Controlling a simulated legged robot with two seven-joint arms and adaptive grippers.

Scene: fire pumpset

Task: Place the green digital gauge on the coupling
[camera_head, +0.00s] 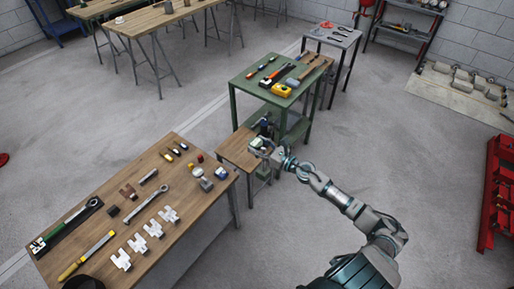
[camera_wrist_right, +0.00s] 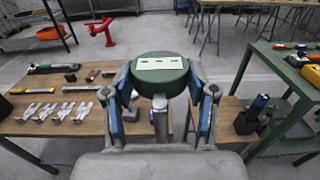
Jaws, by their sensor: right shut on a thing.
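My right gripper (camera_head: 261,145) reaches over the small wooden table between the workbench and the green table. In the right wrist view its two fingers (camera_wrist_right: 160,95) are closed around the round green digital gauge (camera_wrist_right: 160,68), whose pale rectangular face is up. The gauge is small and partly covered by the fingers in the head view. A small dark and blue unit (camera_wrist_right: 252,116) stands on the small wooden table, to the right of the held gauge and apart from it. I cannot make out which part is the coupling. My left gripper is not in view.
The wooden workbench (camera_head: 190,222) at left holds wrenches, white fittings and small parts. The green table (camera_head: 248,85) stands just behind the small wooden table (camera_head: 236,153) and holds tools. A red rack (camera_head: 496,190) stands at right. The floor between is clear.

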